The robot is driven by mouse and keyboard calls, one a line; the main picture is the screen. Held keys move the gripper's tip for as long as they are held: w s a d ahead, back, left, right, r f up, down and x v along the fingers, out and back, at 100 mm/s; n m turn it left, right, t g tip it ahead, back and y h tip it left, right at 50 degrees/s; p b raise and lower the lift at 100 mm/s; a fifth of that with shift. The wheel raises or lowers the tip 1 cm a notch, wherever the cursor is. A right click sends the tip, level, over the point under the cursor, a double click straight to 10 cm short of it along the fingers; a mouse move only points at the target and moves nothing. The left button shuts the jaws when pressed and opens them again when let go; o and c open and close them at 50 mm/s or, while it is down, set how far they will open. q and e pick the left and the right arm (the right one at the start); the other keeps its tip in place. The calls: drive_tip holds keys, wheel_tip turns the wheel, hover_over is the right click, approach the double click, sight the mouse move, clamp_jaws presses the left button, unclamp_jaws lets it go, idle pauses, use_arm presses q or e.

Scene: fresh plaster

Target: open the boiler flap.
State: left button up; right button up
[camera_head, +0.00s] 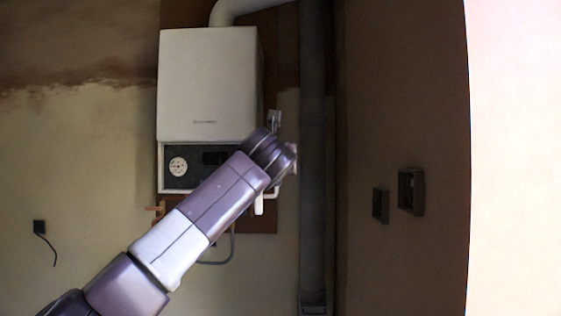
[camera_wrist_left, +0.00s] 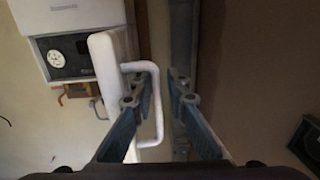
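The white boiler (camera_head: 208,85) hangs on the wall, with its dark control panel and round gauge (camera_head: 178,166) uncovered at the lower front. In the left wrist view, the white flap (camera_wrist_left: 104,65) stands out at the right of the panel (camera_wrist_left: 68,57), seen nearly edge-on. Its white looped handle (camera_wrist_left: 157,105) faces my left gripper (camera_wrist_left: 158,75). The fingers are apart, one on each side of the handle's outer bar, with no clear grip on it. In the head view, my left arm hides the gripper and most of the flap (camera_head: 259,205). My right gripper is not in view.
A thick dark vertical pipe (camera_head: 314,150) runs just right of the boiler. A white flue pipe (camera_head: 225,12) leaves its top. Dark wall boxes (camera_head: 411,190) are further right. A small socket with a cable (camera_head: 39,227) is at the lower left.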

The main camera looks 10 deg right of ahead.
use_arm(q)
drive_tip(key=shift+f, duration=0.1)
drive_tip(key=s+a, duration=0.2)
drive_tip(key=s, duration=0.9)
drive_tip(key=shift+s, duration=0.35)
drive_tip(key=shift+a+f, duration=0.1)
